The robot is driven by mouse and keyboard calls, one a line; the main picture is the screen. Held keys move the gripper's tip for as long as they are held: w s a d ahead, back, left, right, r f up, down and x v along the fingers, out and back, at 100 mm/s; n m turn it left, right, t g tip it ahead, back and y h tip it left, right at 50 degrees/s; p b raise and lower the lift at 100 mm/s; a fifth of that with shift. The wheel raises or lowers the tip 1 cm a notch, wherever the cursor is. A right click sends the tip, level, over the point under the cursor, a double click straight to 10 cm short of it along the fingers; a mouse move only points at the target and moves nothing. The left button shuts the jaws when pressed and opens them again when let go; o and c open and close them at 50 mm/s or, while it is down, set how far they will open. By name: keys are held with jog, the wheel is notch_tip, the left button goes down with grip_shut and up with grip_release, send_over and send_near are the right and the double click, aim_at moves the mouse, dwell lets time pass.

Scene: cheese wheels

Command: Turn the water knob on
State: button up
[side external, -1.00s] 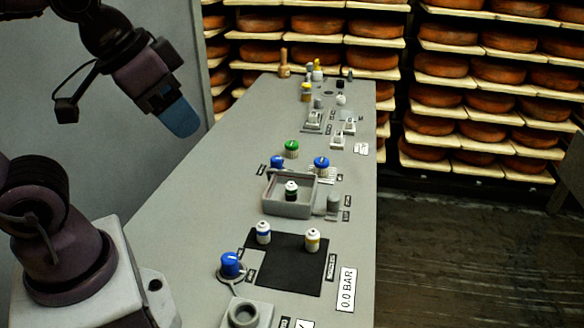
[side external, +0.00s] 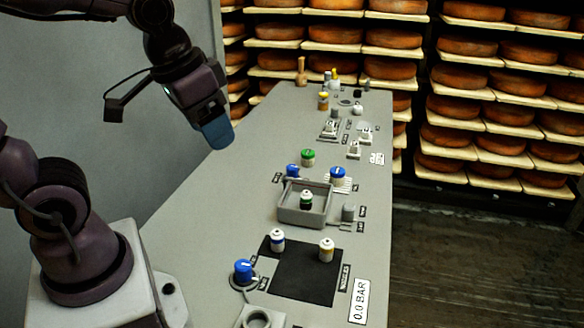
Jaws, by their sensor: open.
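Several round knobs stand on the grey panel (side external: 205,215). One blue knob (side external: 243,271) is at the near left, beside a black mat. Two more blue knobs are further back, one at the left (side external: 292,171) and one at the right (side external: 338,176). A green knob (side external: 308,157) stands between and slightly behind them. The labels are too small to read, so I cannot tell which is the water knob. My gripper (side external: 217,133) is open and empty, with blue fingertips pointing down, above the panel's left edge and apart from every knob.
A grey open tray (side external: 290,218) holds a small bottle (side external: 306,200). Two bottles, one blue-banded (side external: 277,240) and one yellow-banded (side external: 326,249), stand on the black mat (side external: 300,285). A label (side external: 359,300) reads 0.0 BAR. Cheese shelves (side external: 480,95) stand behind.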

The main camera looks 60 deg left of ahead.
jog(key=w+a+f+g, duration=0.2)
jog(key=w+a, duration=0.3)
jog(key=w, duration=0.4)
jog(key=m+g, duration=0.2)
jog(key=m, duration=1)
send_over(292, 166)
notch_tip(292, 166, down, 16)
notch_tip(292, 166, down, 13)
jog(key=shift+d+r, duration=0.1)
jog(key=shift+r, duration=0.05)
jog(key=c, duration=0.9)
